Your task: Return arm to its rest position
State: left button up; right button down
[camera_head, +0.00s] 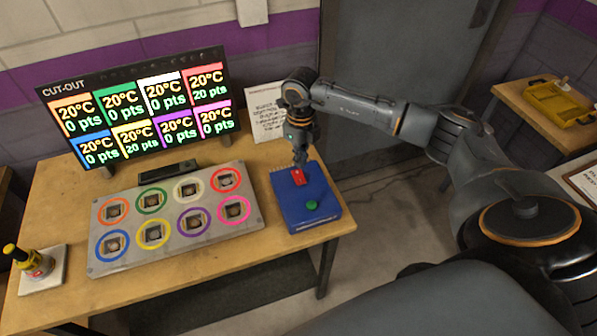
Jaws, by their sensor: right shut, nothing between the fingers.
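My right arm reaches in from the right side of the head view, over the right part of the wooden table. My right gripper (300,158) points down just above a blue box (304,218). It is shut and empty. Its tips are close to the red button (298,177) on top of the box; I cannot tell whether they touch it. A green button (312,205) sits nearer the front of the same box. My left gripper is not in view.
A grey panel (262,222) with several coloured rings lies on the table (60,190). A lit score screen (140,108) stands behind it. A yellow-black device (28,262) stands at left. A yellow tray (558,103) is on another table at right.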

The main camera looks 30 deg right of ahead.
jog(key=shift+r, duration=0.3)
